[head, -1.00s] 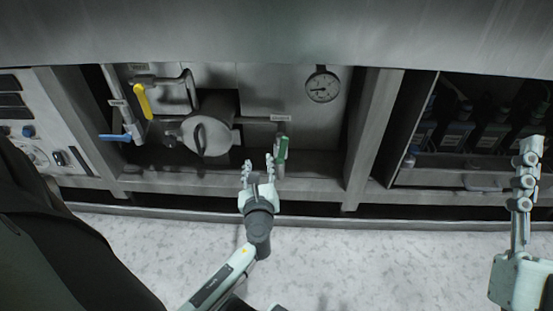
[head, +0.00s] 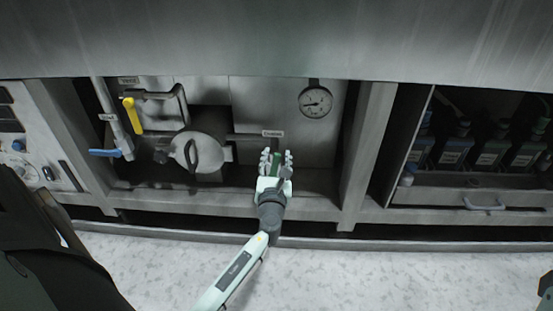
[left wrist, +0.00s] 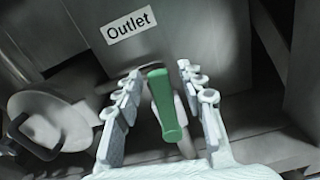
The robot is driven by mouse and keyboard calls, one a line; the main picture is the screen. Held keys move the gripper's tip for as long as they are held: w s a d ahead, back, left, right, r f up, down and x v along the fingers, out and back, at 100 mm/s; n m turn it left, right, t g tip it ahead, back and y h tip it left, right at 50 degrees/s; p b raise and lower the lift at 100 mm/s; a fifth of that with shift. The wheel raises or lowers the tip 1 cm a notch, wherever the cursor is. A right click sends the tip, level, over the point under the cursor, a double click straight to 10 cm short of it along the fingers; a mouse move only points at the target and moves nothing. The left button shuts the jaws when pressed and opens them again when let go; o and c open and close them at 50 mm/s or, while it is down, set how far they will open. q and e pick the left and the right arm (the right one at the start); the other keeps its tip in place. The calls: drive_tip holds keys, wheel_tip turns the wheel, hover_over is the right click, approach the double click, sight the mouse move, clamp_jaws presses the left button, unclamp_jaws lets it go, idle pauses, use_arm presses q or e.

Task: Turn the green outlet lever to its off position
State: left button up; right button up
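The green outlet lever (left wrist: 165,105) stands between the two open fingers of my left gripper (left wrist: 162,98) in the left wrist view. Clear gaps show on both sides, so the fingers appear apart from it. In the head view the lever (head: 276,161) is partly hidden by my left gripper (head: 276,161), which reaches into the bay from below. An "Outlet" label (left wrist: 130,24) is on the panel behind the lever. It also shows in the head view (head: 272,133).
A yellow lever (head: 133,115) and a blue lever (head: 105,153) are on pipes at the left. A round cap with a dark handle (head: 196,153) is left of my gripper. A gauge (head: 315,101) is above right. A frame post (head: 368,150) stands at the right.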

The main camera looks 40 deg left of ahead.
use_arm(q)
drive_tip(key=shift+c, duration=0.3)
clamp_jaws()
